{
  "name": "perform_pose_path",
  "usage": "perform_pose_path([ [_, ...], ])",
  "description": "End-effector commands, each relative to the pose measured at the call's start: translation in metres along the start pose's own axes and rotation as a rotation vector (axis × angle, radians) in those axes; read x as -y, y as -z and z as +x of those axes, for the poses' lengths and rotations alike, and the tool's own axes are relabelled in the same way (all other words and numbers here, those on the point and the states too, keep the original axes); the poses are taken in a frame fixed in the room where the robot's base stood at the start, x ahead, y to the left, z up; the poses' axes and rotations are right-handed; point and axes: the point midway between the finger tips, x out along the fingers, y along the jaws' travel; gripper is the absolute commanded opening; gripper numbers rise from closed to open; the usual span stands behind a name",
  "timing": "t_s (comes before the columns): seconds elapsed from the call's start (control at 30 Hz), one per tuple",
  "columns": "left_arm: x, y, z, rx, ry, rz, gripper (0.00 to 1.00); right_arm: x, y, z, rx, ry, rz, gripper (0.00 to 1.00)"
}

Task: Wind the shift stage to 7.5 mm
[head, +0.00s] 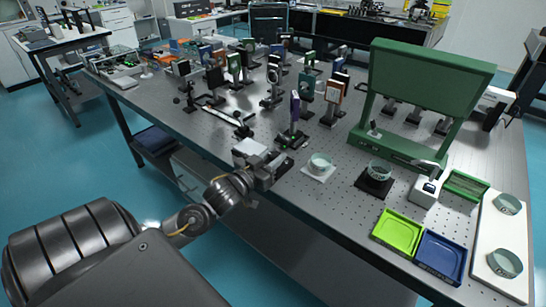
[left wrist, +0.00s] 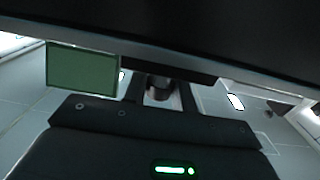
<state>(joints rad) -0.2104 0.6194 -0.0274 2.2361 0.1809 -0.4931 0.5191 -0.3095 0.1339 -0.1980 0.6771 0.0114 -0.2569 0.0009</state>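My left gripper (head: 272,165) is at the near edge of the optical table, close to a small dark stage (head: 291,138) that carries a purple upright part (head: 294,106). I cannot tell for certain that this is the shift stage, and no position reading is legible. The fingertips are small and dark in the head view, so I cannot see their gap or whether they touch anything. The left wrist view shows a dark body with a green light (left wrist: 174,170), a round metal part (left wrist: 158,88) and a plain green panel (left wrist: 82,69). My right gripper is not in view.
The perforated table (head: 330,195) holds several mounted optics behind the gripper. Right of it are glass dishes (head: 319,164), a green frame (head: 425,85), a lime tray (head: 398,231), a blue tray (head: 440,255) and a white board (head: 497,240). The near edge has some bare surface.

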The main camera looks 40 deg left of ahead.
Motion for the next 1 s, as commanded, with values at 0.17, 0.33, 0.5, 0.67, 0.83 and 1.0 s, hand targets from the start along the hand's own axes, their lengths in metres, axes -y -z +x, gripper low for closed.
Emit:
perform_pose_path([
  [0.17, 0.000, 0.000, 0.000, 0.000, 0.000, 0.000, 0.04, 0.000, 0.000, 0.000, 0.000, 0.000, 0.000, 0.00],
  [0.33, 0.002, 0.004, 0.000, 0.000, -0.055, 0.010, 0.04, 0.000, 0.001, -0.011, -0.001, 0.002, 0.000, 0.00],
  [0.5, 0.002, 0.005, 0.001, 0.002, -0.222, 0.011, 0.04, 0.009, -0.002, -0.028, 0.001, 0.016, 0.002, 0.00],
  [0.67, 0.001, 0.002, 0.001, 0.001, -0.354, 0.006, 0.04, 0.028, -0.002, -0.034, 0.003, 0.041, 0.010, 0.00],
  [0.83, 0.000, 0.001, 0.000, 0.000, -0.413, 0.001, 0.04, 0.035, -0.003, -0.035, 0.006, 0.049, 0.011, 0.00],
  [1.0, 0.000, 0.001, 0.000, -0.001, -0.416, 0.000, 0.04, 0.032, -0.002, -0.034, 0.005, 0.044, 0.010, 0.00],
])
